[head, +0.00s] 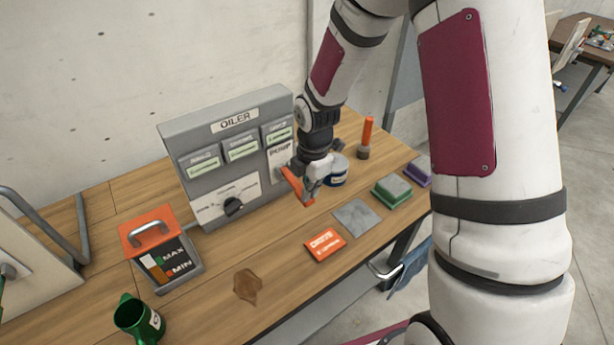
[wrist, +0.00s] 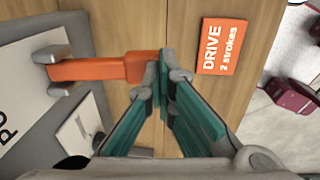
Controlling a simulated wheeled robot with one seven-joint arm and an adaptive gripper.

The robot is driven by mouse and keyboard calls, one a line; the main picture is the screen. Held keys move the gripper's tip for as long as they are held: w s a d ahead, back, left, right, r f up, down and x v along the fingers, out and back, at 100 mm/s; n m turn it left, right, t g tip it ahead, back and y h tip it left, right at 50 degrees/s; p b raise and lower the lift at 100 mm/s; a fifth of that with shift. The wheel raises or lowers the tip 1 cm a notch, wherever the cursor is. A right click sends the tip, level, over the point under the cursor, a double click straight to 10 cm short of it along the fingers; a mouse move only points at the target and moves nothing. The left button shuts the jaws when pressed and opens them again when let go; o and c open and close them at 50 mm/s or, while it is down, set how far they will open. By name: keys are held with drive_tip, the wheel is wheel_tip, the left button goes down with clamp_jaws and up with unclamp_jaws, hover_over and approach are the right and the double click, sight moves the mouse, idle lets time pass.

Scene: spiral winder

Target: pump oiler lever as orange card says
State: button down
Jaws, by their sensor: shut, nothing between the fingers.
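The grey oiler panel (head: 180,140), headed OILER, stands on the wooden bench with several labelled windows and a black dial knob (head: 233,207). Its orange lever (head: 291,184) sticks out from the right part of the panel; in the wrist view the lever (wrist: 95,70) reaches from the grey panel to my fingertips. The orange card (head: 325,245) lies flat on the bench in front; in the wrist view the card (wrist: 222,47) reads "DRIVE 2 strokes". My gripper (wrist: 166,58) is shut and empty, its teal fingertips right beside the lever's end; whether they touch is unclear.
An orange-and-black MAX/MIN container (head: 160,255) and a green can (head: 139,320) stand at the left. A brown stain (head: 247,286) marks the bench. A grey pad (head: 356,216), a green block (head: 391,191), a purple block (head: 418,172) and an orange-topped stick (head: 366,138) are to the right.

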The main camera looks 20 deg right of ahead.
drive_tip(key=shift+s+f, duration=0.1)
drive_tip(key=shift+f, duration=1.2)
drive_tip(key=shift+s+d+f, duration=0.1)
drive_tip(key=shift+f, duration=0.05)
